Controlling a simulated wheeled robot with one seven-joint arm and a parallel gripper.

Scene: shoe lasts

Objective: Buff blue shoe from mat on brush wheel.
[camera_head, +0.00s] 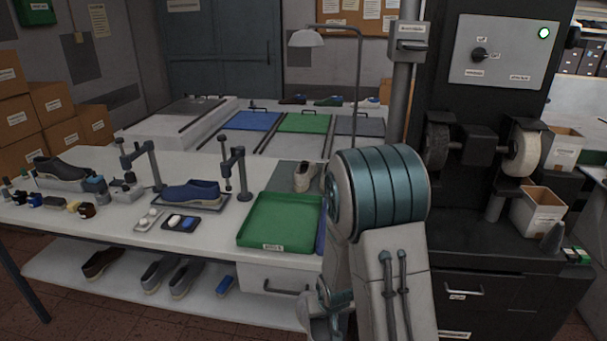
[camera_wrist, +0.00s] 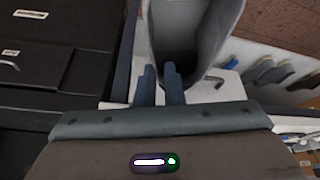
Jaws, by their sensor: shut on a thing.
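My gripper (camera_wrist: 161,75) is shut on the rim of a greyish shoe (camera_wrist: 217,35), its dark opening facing the wrist camera. In the head view my arm hides most of this low area at the bottom centre, so I cannot tell the held shoe's full shape or whether it is the blue one. Another blue shoe (camera_head: 190,193) rests on a small dark tray on the white bench. The dark brush wheel (camera_head: 437,148) is on the left of the black machine, right of my arm. A pale wheel (camera_head: 523,149) is on its right. The held shoe is apart from both wheels.
A green tray (camera_head: 281,222) and a beige shoe (camera_head: 305,176) are on the bench (camera_head: 60,215) beside my arm. Clamp stands (camera_head: 233,165) rise behind the blue shoe. Several shoes lie on the shelf below.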

